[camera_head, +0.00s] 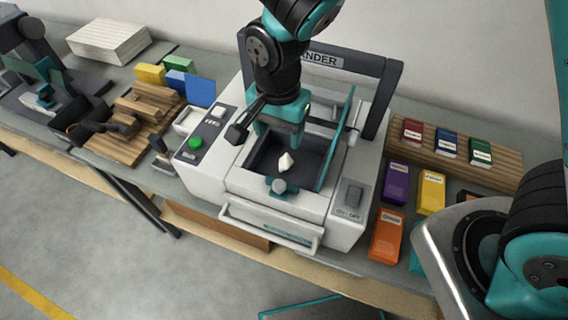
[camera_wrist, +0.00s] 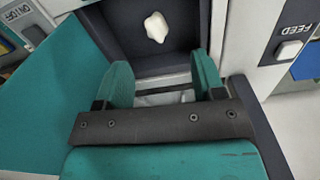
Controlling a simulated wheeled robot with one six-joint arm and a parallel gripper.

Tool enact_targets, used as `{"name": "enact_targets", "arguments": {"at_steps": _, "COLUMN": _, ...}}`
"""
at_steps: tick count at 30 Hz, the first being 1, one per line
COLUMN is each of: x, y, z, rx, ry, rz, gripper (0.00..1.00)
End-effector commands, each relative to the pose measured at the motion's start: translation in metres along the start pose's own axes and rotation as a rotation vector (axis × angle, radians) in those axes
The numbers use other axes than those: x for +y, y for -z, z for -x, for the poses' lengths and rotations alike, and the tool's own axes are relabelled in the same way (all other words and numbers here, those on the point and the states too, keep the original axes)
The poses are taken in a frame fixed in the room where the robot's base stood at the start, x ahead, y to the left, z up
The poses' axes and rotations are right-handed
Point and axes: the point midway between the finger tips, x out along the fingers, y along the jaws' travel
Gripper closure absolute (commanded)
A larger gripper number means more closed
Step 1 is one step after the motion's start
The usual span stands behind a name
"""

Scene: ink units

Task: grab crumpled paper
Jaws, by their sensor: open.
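The crumpled paper (camera_head: 286,162) is a small white lump lying in the dark tray (camera_head: 318,150) of the white machine in the head view. It also shows in the wrist view (camera_wrist: 156,27), beyond the fingertips. My gripper (camera_wrist: 163,78) has two teal fingers standing apart with nothing between them. In the head view my gripper (camera_head: 285,135) hangs over the tray, just above and behind the paper. The gap between the fingertips and the paper is hard to judge there.
A teal panel (camera_head: 338,140) stands upright along the tray's right side. A dark frame (camera_head: 378,95) rises behind the machine. A grey knob (camera_head: 279,186) sits at the tray's front edge. Ink boxes (camera_head: 395,183) stand to the right, and wooden blocks (camera_head: 130,125) lie to the left.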

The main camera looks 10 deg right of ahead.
Motion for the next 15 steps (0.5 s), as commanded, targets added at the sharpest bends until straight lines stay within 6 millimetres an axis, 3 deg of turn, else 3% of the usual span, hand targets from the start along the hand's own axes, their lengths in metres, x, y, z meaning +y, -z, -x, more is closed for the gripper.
{"name": "enact_targets", "arguments": {"at_steps": 2, "x": -0.001, "y": -0.001, "z": -0.018, "rx": 0.0, "ry": 0.0, "rz": 0.002, "gripper": 0.37}}
{"name": "enact_targets", "arguments": {"at_steps": 15, "x": 0.002, "y": 0.001, "z": -0.054, "rx": -0.001, "ry": -0.003, "rz": -0.001, "gripper": 0.37}}
